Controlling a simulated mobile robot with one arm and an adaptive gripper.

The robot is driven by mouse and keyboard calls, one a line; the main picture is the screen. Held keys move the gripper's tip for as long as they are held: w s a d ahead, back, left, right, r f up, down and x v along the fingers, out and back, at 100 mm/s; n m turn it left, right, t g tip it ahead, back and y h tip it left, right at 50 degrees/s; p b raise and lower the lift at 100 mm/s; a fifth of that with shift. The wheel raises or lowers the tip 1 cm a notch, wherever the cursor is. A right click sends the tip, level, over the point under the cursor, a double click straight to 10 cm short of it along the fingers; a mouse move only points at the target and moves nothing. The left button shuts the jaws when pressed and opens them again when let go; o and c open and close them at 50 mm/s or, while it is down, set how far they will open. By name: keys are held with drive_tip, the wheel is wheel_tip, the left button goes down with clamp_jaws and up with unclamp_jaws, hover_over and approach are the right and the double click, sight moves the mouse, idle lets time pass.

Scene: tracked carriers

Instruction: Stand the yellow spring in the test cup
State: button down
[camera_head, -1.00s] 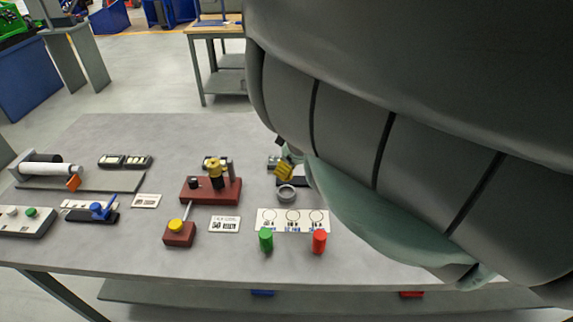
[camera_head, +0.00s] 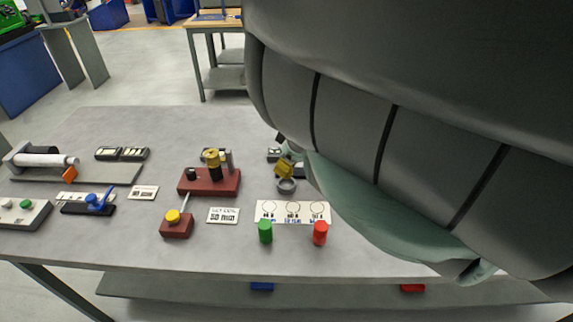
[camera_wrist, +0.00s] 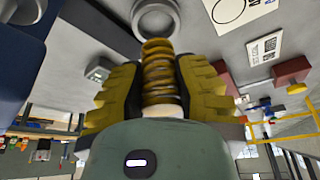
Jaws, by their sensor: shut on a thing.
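The yellow spring (camera_wrist: 158,76) is upright in the wrist picture, gripped between the two yellow ribbed fingers of my gripper (camera_wrist: 159,90). The grey ring-shaped test cup (camera_wrist: 138,25) is just beyond the spring's far end in that view. I cannot tell whether they touch. In the head view my gripper (camera_head: 284,169) is close above and slightly behind the test cup (camera_head: 287,188). The spring cannot be told apart from the yellow fingers there. The cup stands on the grey table.
A white card with circles (camera_head: 293,212) lies in front of the cup, with a green cylinder (camera_head: 265,232) and a red cylinder (camera_head: 320,233) at its front edge. A dark red fixture (camera_head: 210,183) stands to the left. My arm hides the table's right side.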

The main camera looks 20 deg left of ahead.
sight(287, 176)
drive_tip(key=shift+f+b, duration=1.85)
drive_tip(key=shift+f, duration=0.25)
idle(1.8)
idle(0.3)
drive_tip(key=shift+c, duration=0.9)
unclamp_jaws()
drive_tip(key=shift+r, duration=0.15)
drive_tip(key=shift+r+p, duration=3.25)
drive_tip(key=shift+r, duration=0.2)
